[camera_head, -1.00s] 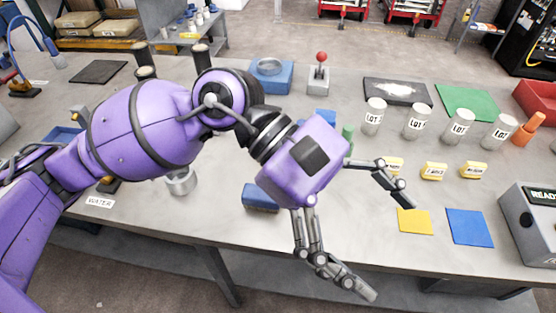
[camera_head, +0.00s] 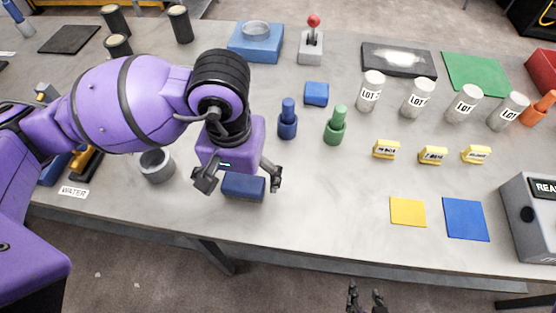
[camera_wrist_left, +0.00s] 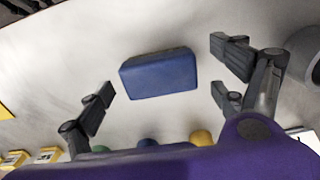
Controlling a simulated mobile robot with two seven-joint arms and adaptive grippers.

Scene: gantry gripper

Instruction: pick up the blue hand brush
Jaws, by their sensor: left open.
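The blue hand brush (camera_head: 243,187) is a dark blue block lying on the grey table near its front edge. It also shows in the left wrist view (camera_wrist_left: 158,74), whole and between the fingers. My left gripper (camera_head: 238,183) is open above the brush, its fingers spread to either side; it partly covers the brush's top edge in the head view. In the left wrist view the gripper (camera_wrist_left: 162,84) shows clear gaps between fingers and brush. My right gripper (camera_head: 366,300) shows only its fingertips at the bottom edge, apart and empty, off the table's front.
A grey cup (camera_head: 157,166) stands left of the brush. A blue bottle (camera_head: 288,122) and a green bottle (camera_head: 335,127) stand behind and right. A small blue block (camera_head: 316,94) lies farther back. Yellow (camera_head: 408,212) and blue (camera_head: 466,219) squares lie right; table between is clear.

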